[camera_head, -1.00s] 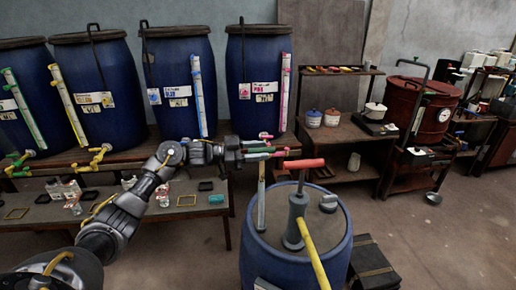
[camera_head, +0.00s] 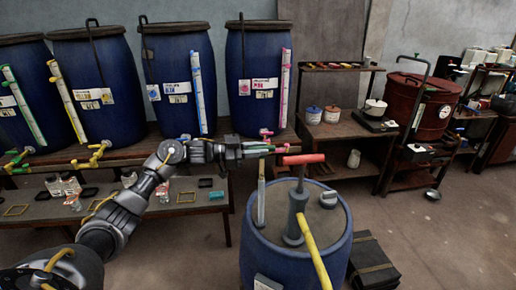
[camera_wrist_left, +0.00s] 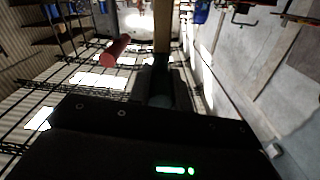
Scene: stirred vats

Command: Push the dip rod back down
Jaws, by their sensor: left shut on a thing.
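The dip rod (camera_head: 261,196) is a thin, pale upright stick standing out of the lid of a blue drum (camera_head: 262,246) in front of me. My left gripper (camera_head: 264,149) is at the rod's top end, shut on it. In the left wrist view the rod (camera_wrist_left: 162,35) runs away from between the dark fingers (camera_wrist_left: 161,88). The rod's lower part is hidden inside the drum. My right gripper is in neither view.
A grey hand pump (camera_head: 296,215) with a red T-handle (camera_head: 304,159) and a yellow hose (camera_head: 316,255) stands on the drum, close right of the rod. A round cap (camera_head: 328,199) is on the lid. Blue vats (camera_head: 258,85) line the bench behind.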

